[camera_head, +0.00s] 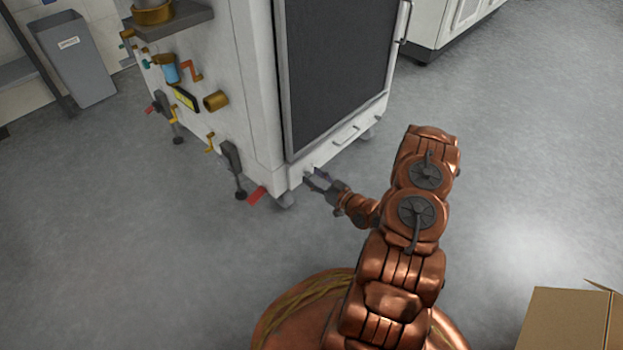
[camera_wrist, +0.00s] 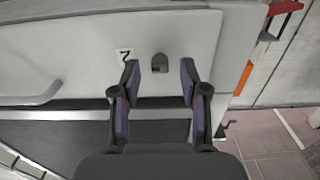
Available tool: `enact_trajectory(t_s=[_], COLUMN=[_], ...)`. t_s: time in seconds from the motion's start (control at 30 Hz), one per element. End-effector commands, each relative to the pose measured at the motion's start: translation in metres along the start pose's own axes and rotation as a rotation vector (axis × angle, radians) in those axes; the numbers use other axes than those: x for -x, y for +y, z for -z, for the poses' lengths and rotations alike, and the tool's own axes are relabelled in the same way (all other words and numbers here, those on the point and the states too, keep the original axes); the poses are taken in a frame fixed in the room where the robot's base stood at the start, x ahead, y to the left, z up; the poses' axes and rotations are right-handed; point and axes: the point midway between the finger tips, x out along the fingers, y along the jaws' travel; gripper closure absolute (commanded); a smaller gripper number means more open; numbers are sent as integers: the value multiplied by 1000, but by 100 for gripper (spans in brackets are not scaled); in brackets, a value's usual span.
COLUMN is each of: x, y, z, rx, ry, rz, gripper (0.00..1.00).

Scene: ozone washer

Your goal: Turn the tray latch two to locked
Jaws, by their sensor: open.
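Tray latch two (camera_wrist: 160,62) is a small dark grey knob on the pale lower panel (camera_wrist: 90,45) of the washer in the wrist view. A small "2" label (camera_wrist: 124,56) is beside it on the left. My gripper (camera_wrist: 159,76) is open, with one fingertip on each side of the latch and gaps between. Whether the fingers reach around the latch in depth I cannot tell. In the head view my gripper (camera_head: 313,180) is at the washer's low front corner, and the latch is too small to make out there.
The white washer (camera_head: 258,90) has a dark door (camera_head: 335,65) above the panel. A drawer handle (camera_head: 345,137) is right of my gripper. A red lever (camera_head: 257,194) sticks out left of it. A cardboard box (camera_head: 565,320) is at lower right. The floor between is clear.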

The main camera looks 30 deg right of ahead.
Motion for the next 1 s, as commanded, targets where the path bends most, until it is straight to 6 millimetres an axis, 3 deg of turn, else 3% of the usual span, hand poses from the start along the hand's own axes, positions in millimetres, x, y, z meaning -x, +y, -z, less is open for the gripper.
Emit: enact_trajectory(t_s=[0.2,0.53,0.9,1.0], x=[-11,-13,-13,-13], y=[0,0,0,0], z=[-1,0,0,0], rx=[-1,-1,-1,-1], ry=[0,0,0,0], rz=[0,-1,-1,0], gripper=[56,56,94,100])
